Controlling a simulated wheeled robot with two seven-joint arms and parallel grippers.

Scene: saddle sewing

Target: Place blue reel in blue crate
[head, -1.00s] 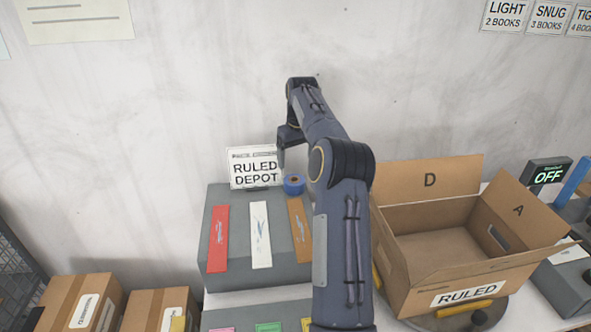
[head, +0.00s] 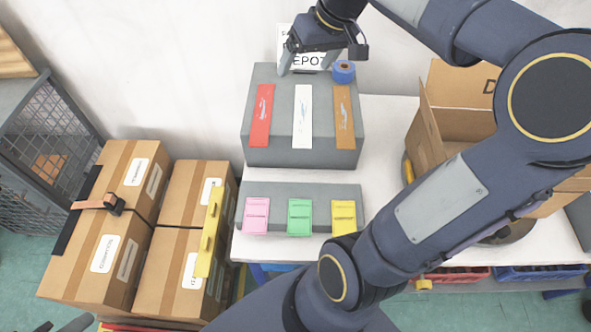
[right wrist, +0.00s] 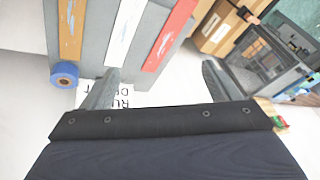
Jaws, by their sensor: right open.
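The blue reel (head: 343,72) sits at the back right corner of the grey raised block (head: 300,158), beyond the brown strip. It also shows in the right wrist view (right wrist: 64,74), at the left. My right gripper (head: 306,66) is open and empty, above the back of the block in front of the sign, just left of the reel. In the right wrist view its two fingers (right wrist: 160,72) are apart, with the reel outside them to the left. A blue crate (head: 540,272) shows partly under the table at the right. My left gripper is not clearly visible.
A red crate (head: 462,274) stands left of the blue crate. Another blue piece (head: 268,270) shows under the table's left end. An open cardboard box (head: 432,122) stands right of the block, partly hidden by my arm. Closed cartons (head: 120,250) fill the left side.

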